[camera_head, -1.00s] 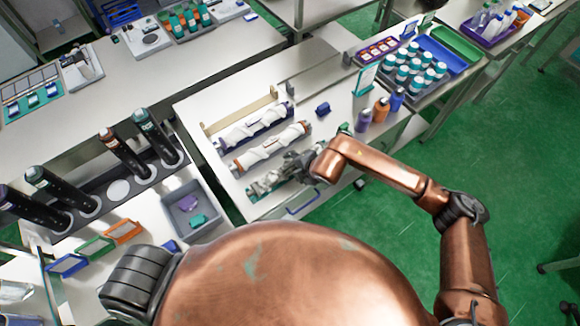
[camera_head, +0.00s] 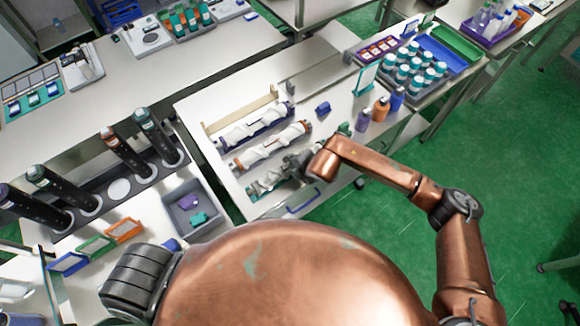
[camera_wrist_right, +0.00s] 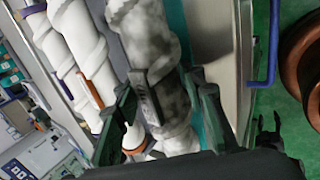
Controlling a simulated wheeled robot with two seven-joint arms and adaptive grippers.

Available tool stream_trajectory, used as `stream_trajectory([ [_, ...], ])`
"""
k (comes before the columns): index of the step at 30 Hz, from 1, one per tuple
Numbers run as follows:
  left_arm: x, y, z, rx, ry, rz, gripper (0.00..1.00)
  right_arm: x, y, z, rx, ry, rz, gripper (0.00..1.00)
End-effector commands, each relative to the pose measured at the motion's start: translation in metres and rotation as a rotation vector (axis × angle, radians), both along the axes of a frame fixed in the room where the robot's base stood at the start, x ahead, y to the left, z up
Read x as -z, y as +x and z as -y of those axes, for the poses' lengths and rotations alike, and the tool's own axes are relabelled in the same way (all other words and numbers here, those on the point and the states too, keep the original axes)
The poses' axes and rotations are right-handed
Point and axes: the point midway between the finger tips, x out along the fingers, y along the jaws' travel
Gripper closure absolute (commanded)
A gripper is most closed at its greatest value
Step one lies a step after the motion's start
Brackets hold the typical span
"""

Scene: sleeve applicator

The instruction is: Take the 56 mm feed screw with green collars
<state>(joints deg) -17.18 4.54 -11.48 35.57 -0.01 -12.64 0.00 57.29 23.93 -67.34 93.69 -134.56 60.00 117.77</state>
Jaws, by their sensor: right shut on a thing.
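The feed screw with green collars (camera_head: 262,187) is the nearest of three white screws lying side by side on the bench. Its size cannot be read. My right gripper (camera_head: 288,168) is at its right part, with the copper arm reaching in from the right. In the right wrist view the grey-shaded screw (camera_wrist_right: 152,62) lies between the two dark fingers of the right gripper (camera_wrist_right: 160,105), which is shut on it. I cannot tell whether the screw is lifted. A screw with orange collars (camera_head: 270,146) and one with purple-blue collars (camera_head: 255,127) lie behind it. My left gripper is out of view.
A beige rail (camera_head: 238,110) stands behind the screws. A small blue block (camera_head: 323,108) and several bottles (camera_head: 381,110) stand to the right. A grey bin (camera_head: 190,208) and a rack of dark tubes (camera_head: 118,188) are at the left.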

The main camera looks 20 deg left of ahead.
Motion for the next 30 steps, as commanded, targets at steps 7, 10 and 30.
stream_trajectory([
  [7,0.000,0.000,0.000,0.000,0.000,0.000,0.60,0.000,0.000,0.000,0.000,0.000,0.000,0.94],
  [10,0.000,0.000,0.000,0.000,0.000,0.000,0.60,0.000,0.000,0.000,0.000,0.000,0.000,1.00],
  [30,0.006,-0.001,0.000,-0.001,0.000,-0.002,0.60,-0.025,0.000,-0.002,-0.002,0.005,0.003,1.00],
])
